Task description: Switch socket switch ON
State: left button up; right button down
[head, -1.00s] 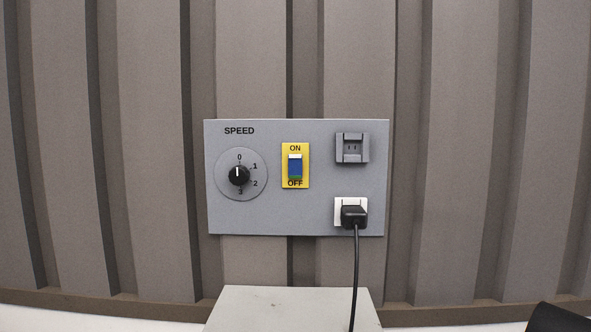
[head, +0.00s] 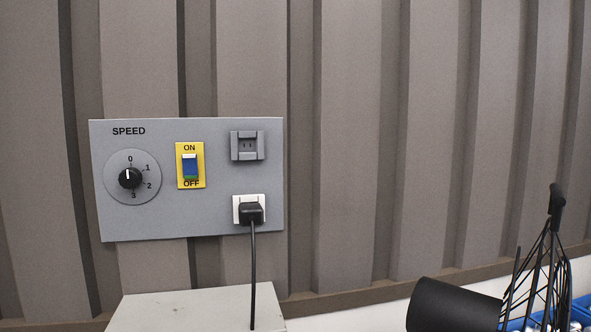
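The socket switch (head: 190,167) is a blue rocker on a yellow plate, with ON printed above it and OFF below. Its top end is pale and a green strip shows at its lower end. I cannot tell for sure which way it is set. It sits in the middle of a grey panel (head: 215,220) on the wall, in the left half of the head view. Neither of my grippers is in view, and nothing covers the switch.
A SPEED dial (head: 130,178) is left of the switch. An empty socket (head: 247,146) and a black plug (head: 251,212) with a cord are right. A grey box top (head: 195,310) is below.

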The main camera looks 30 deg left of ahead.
aim_at(190, 161)
jog(key=z, duration=0.15)
jog(key=k, duration=1.1)
jog(key=u, duration=1.45)
jog(key=i, duration=0.5)
